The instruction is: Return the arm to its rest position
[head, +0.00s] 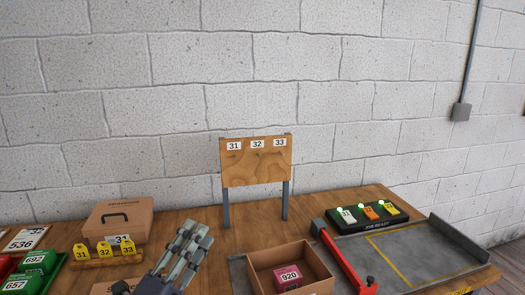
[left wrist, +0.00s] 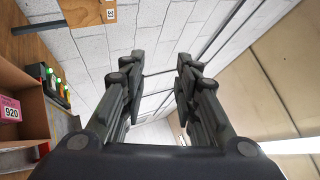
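My left gripper (head: 190,240) rises from the bottom edge of the head view, left of the open cardboard box, with its fingers pointing up. In the left wrist view the two fingers of this gripper (left wrist: 160,72) stand apart with nothing between them; only wall and ceiling show behind. It is open and empty. In the head view it appears in front of the wooden table (head: 210,222), and I see it touching nothing. My right gripper is in neither view.
A wooden board (head: 256,170) on two posts stands behind. The cardboard box (head: 312,262) holds a pink box (head: 287,276). A red bar (head: 342,258) lies beside a grey tray (head: 425,255). Yellow tags (head: 104,249), a closed brown case (head: 110,218) and green bins (head: 40,262) are left.

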